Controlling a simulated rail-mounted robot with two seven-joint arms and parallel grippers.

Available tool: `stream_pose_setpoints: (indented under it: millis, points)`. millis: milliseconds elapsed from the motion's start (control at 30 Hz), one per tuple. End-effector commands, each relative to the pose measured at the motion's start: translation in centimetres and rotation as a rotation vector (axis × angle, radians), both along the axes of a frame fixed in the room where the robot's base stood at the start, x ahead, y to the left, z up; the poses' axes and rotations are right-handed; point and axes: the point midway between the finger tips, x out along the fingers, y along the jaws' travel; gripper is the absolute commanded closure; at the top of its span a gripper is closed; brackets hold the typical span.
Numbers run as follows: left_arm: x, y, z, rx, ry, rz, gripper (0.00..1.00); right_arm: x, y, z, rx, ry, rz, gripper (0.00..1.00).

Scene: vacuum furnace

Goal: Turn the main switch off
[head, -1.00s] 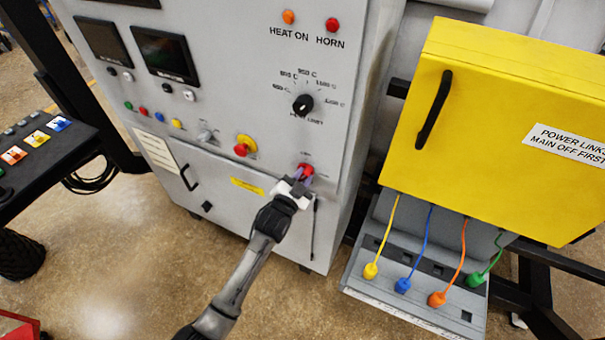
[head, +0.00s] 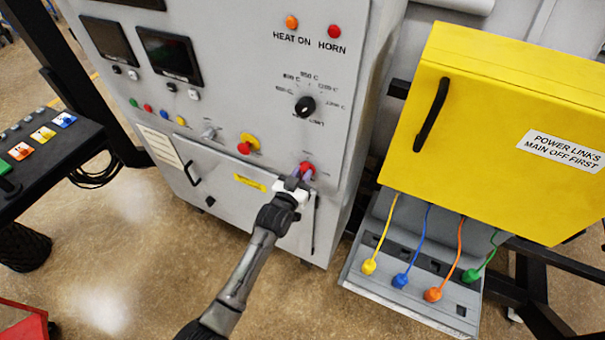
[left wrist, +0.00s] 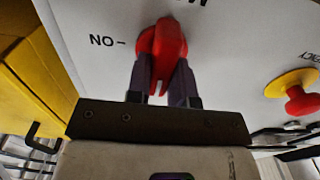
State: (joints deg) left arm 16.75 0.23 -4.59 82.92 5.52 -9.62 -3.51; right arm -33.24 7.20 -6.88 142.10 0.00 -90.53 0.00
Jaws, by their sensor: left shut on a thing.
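The main switch (head: 307,168) is a red rotary handle low on the right of the grey furnace cabinet front. In the left wrist view its red handle (left wrist: 166,42) stands roughly upright in the picture, with an upside-down "ON" mark beside it at left. My left gripper (head: 301,178) is on the switch. In the left wrist view its two dark fingers (left wrist: 162,78) lie one on each side of the handle, shut on it. The fingers hide part of the handle. My right gripper is in neither view.
A red emergency button on a yellow base (head: 246,146) sits left of the switch. A temperature knob (head: 305,107) is above it. A yellow power-links box (head: 490,120) with coloured cables stands at right. A control desk (head: 40,160) is at left.

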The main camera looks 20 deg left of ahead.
Motion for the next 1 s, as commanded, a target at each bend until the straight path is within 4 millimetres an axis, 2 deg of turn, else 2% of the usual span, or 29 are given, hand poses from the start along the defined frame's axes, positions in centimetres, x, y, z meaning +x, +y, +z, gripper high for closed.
stream_pose_setpoints:
  millis: [433, 467, 700, 1000]
  points:
    - [-0.01, 0.02, -0.08, -0.012, 0.002, 0.0, 1.0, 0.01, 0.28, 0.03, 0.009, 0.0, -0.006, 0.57]
    - [-0.01, 0.02, -0.08, -0.012, 0.002, 0.0, 0.76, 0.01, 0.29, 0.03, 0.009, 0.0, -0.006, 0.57]
    - [-0.01, 0.01, -0.05, -0.01, 0.002, 0.0, 0.53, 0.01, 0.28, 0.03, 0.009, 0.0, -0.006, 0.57]
    - [-0.28, 0.04, -0.08, -0.008, 0.002, 0.0, 0.53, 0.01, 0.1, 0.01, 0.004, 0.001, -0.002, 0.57]
